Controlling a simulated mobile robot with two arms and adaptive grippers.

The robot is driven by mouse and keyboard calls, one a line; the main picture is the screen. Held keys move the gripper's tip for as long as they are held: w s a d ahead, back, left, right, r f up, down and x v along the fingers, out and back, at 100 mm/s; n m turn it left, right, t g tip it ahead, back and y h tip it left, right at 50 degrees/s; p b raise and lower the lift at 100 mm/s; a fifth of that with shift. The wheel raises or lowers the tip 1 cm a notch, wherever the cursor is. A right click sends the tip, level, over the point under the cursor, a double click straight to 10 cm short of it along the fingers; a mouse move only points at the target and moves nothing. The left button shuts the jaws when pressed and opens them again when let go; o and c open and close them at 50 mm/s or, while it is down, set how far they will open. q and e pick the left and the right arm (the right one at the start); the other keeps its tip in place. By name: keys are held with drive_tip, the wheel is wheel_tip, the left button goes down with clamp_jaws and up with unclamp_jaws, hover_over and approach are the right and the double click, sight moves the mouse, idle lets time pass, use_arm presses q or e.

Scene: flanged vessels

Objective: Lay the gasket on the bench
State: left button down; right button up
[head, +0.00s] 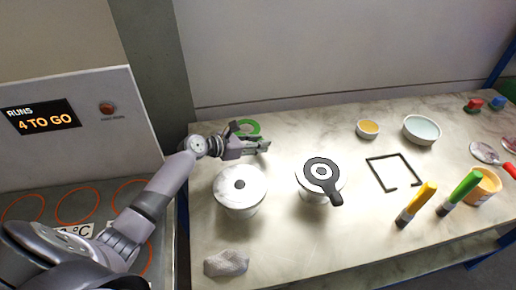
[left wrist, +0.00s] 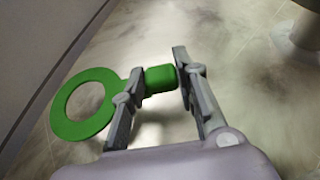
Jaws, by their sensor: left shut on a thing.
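The green gasket (head: 254,125), a flat ring with a tab, is at the back left of the bench (head: 290,235). My left gripper (head: 262,146) is shut on its tab. In the left wrist view the tab (left wrist: 160,78) sits between the fingers (left wrist: 158,70) and the ring (left wrist: 60,128) sticks out to the left. I cannot tell whether the ring touches the bench top. My right gripper is not in view.
A white vessel with a lid (head: 240,200) stands just in front of my left gripper. Bare bench lies behind the vessels.

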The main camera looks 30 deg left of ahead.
sight(258, 156)
use_arm(q)
drive_tip(key=shift+f, duration=1.25)
drive_tip(key=shift+s+f+b, duration=0.1)
drive_tip(key=shift+f+b, duration=0.2)
drive_tip(key=shift+f, duration=0.25)
